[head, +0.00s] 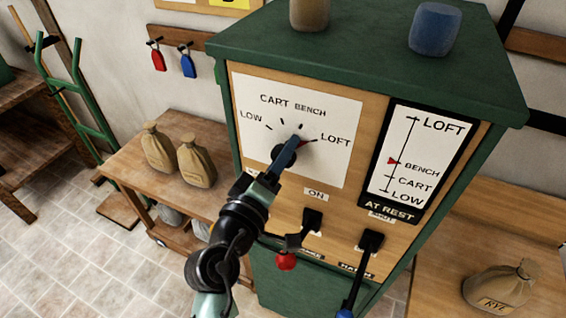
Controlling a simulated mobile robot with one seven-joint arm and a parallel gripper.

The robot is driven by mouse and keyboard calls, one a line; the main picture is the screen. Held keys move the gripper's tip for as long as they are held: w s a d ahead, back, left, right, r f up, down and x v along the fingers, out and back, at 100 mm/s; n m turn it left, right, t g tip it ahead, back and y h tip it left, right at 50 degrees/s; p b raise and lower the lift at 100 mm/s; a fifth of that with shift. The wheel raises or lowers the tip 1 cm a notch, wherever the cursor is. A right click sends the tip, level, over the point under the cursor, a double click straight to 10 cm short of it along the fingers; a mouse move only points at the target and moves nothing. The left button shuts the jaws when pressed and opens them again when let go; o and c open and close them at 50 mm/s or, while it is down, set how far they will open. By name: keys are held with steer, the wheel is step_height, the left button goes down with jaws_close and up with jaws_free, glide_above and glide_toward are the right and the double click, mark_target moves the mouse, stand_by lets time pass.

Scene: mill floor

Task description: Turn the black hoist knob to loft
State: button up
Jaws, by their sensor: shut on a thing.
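The black hoist knob (280,155) sits on the white dial plate (255,98) marked LOW, CART, BENCH and LOFT. My gripper (290,150) is shut on the knob and hides much of it. A red pointer tip (304,143) shows beside the fingers, directed right toward the LOFT mark; exact alignment is hard to tell. On the black-framed gauge (418,160), the red marker (393,161) is by BENCH, and the sign (390,208) reads AT REST.
Below the dial are a red-ended lever (286,262) and a blue-ended lever (368,243), close to my arm. Two sacks (158,149) stand on the left bench, and a RYE sack (498,288) lies at right. Tan and blue (434,28) objects stand on the cabinet top.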

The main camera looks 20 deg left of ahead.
steer(key=shift+m, duration=0.3)
steer(key=o, duration=1.3)
steer(key=shift+o, duration=0.2)
steer(key=s+b, duration=0.4)
steer(key=s, duration=0.9)
steer(key=shift+a+b, duration=0.25)
steer(key=shift+b, duration=0.05)
